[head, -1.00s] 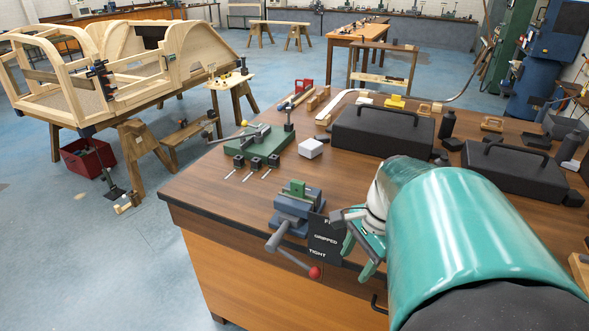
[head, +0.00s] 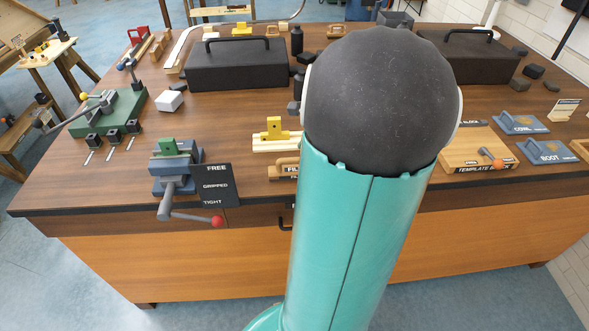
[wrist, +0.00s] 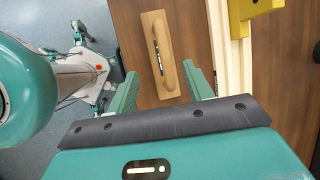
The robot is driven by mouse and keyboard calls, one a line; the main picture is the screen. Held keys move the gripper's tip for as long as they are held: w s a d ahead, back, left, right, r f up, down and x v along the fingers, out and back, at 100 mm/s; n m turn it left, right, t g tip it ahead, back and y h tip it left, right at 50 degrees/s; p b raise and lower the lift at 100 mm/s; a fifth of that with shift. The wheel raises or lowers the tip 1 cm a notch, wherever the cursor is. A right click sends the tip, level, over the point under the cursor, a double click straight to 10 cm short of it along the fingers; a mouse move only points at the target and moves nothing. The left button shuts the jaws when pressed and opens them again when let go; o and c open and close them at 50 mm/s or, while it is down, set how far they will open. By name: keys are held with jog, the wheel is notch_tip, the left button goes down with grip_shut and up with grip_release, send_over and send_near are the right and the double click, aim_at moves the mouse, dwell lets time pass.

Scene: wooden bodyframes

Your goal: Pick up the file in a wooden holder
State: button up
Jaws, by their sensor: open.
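The file in a wooden holder (head: 281,169) lies near the bench's front edge, right of the vise, partly hidden by my arm in the head view. In the wrist view it is a light wooden block (wrist: 149,82) with a rounded grip along its top and a small dark label. My gripper (wrist: 160,72) is open, its two green fingers on either side of the block's near end in that picture. Whether they reach down to its level I cannot tell. My gripper is hidden behind my arm in the head view.
A yellow-topped piece on pale wooden strips (wrist: 231,50) lies close right of the holder. The blue vise (head: 175,170) with its red-tipped lever and a black sign (head: 218,186) stands left. Black cases (head: 236,66) stand behind. Bare bench lies between vise and green plate.

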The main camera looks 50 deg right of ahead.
aim_at(291, 160)
jog(key=x, duration=0.7)
jog(key=shift+w+a, duration=0.2)
jog(key=shift+w, duration=0.05)
jog(key=c, duration=0.8)
jog(key=shift+r, duration=0.65)
notch_tip(291, 160, up, 2)
jog(key=shift+a+r, duration=0.15)
jog(key=shift+r, duration=0.05)
jog(key=shift+s+a+r, duration=1)
jog(key=shift+a+r, duration=0.55)
jog(key=shift+a, duration=0.5)
jog(key=shift+s+a+r, duration=1)
jog(key=shift+a+r, duration=0.55)
jog(key=shift+a, duration=0.5)
jog(key=shift+s+a+r, duration=0.95)
jog(key=shift+a+r, duration=0.6)
jog(key=shift+a, duration=0.55)
